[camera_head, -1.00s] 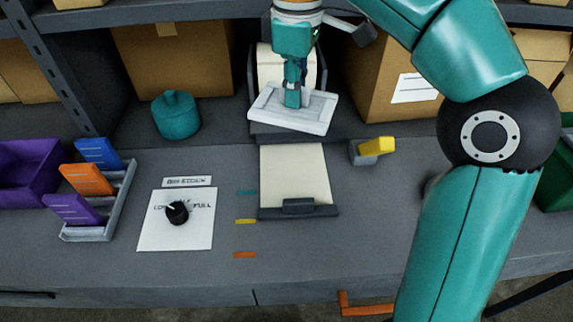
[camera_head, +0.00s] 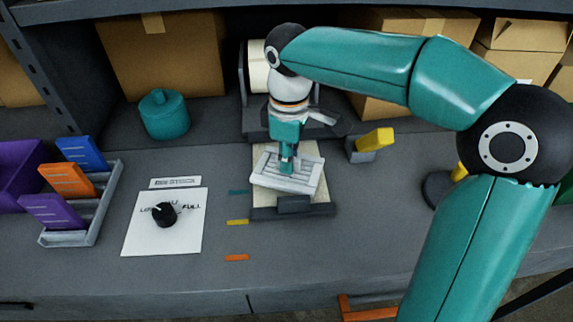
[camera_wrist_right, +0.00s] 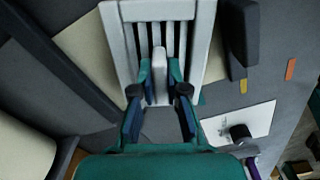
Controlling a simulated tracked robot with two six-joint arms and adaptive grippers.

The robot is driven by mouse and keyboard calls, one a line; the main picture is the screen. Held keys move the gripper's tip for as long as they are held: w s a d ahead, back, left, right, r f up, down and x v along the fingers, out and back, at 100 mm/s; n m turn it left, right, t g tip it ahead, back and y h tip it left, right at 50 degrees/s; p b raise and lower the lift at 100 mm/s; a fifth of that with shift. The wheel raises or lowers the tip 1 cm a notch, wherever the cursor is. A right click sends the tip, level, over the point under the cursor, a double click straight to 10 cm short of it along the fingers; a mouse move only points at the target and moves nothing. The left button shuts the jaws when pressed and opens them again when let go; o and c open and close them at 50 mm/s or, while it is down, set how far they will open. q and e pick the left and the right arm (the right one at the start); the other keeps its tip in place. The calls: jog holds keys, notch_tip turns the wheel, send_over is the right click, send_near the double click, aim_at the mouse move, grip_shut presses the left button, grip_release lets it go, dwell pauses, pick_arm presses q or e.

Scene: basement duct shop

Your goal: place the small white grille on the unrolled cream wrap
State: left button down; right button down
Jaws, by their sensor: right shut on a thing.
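The small white grille (camera_head: 288,172) is a slatted rectangle, held a little tilted over the unrolled cream wrap (camera_head: 307,152). My right gripper (camera_head: 287,165) is shut on the grille's middle; in the wrist view the right gripper (camera_wrist_right: 160,85) pinches a raised white part of the grille (camera_wrist_right: 205,45). The cream wrap also shows beside the grille in the wrist view (camera_wrist_right: 85,50). The grille hides much of the wrap, and I cannot tell whether they touch. My left gripper is not in view.
The wrap's roll (camera_head: 258,68) stands behind, and a dark bar (camera_head: 293,205) lies at its front end. A yellow-topped block (camera_head: 375,139) sits to the right. A white card with a black knob (camera_head: 163,214) and a teal pot (camera_head: 164,115) are to the left.

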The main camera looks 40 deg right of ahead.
jog(key=shift+f, duration=0.65)
jog(key=c, duration=1.2)
grip_release()
jog(key=shift+f, duration=0.15)
notch_tip(320, 180, up, 12)
jog(key=shift+r+p, duration=0.15)
jog(key=shift+p, duration=1.05)
